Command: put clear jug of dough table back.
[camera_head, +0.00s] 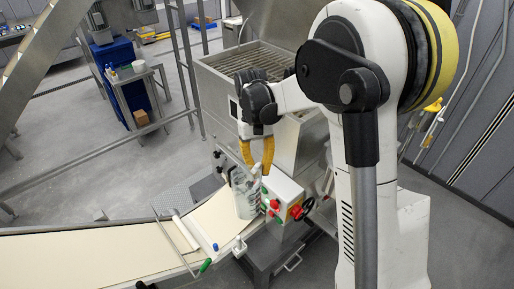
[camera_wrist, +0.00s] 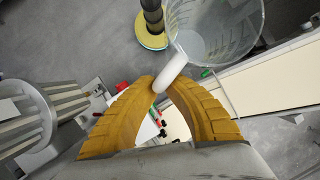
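The clear jug (camera_head: 245,197) is transparent with marks on its side. In the head view it hangs below my gripper (camera_head: 256,168), in front of the red-and-white control box. In the wrist view the clear jug (camera_wrist: 215,30) is at the top, with its pale handle (camera_wrist: 172,70) running down between my yellow fingers. My gripper (camera_wrist: 167,80) is closed around the handle, with a fingertip on each side. The cream dough table (camera_head: 90,258) curves across the lower left of the head view. Whether the jug's base touches a surface is not clear.
A white rolling pin (camera_head: 185,233) and a green-handled tool (camera_head: 204,265) lie on the table near the jug. The control box (camera_head: 284,198) with knobs stands right of the jug. A metal hopper (camera_head: 245,75) rises behind. The table's left part is clear.

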